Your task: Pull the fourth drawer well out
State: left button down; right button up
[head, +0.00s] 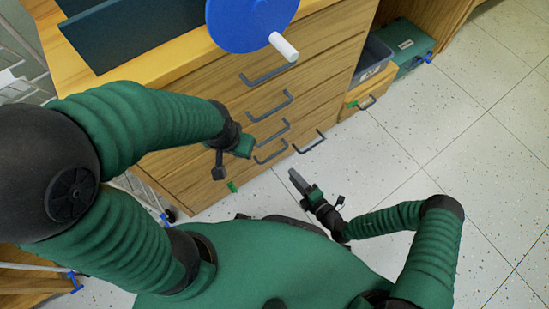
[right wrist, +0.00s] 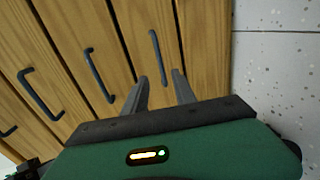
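The wooden drawer cabinet (head: 225,110) stands ahead with a column of dark bar handles on its front. Counting down from the top, the fourth handle (head: 270,153) is low on the front, and another handle (head: 309,142) shows to its right near the floor. The drawer fronts (right wrist: 195,35) look shut. My right gripper (head: 297,181) is low, in front of the lower drawers. In the right wrist view its fingers (right wrist: 162,92) are apart and empty, with a handle (right wrist: 155,56) just beyond them, apparently untouched. My left gripper (head: 231,163) is by the cabinet front; its fingers are unclear.
A blue disc with a white peg (head: 250,22) is on the cabinet top (head: 175,62), near a dark panel (head: 115,35). A grey bin (head: 373,60) and green box (head: 410,45) stand at the right. The tiled floor (head: 470,110) at right is clear.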

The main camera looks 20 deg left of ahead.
jog(key=b+x, duration=0.5)
jog(key=x, duration=0.8)
jog(key=shift+s+b, duration=0.1)
jog(key=shift+b, duration=0.3)
grip_shut()
jog(key=shift+s, duration=0.1)
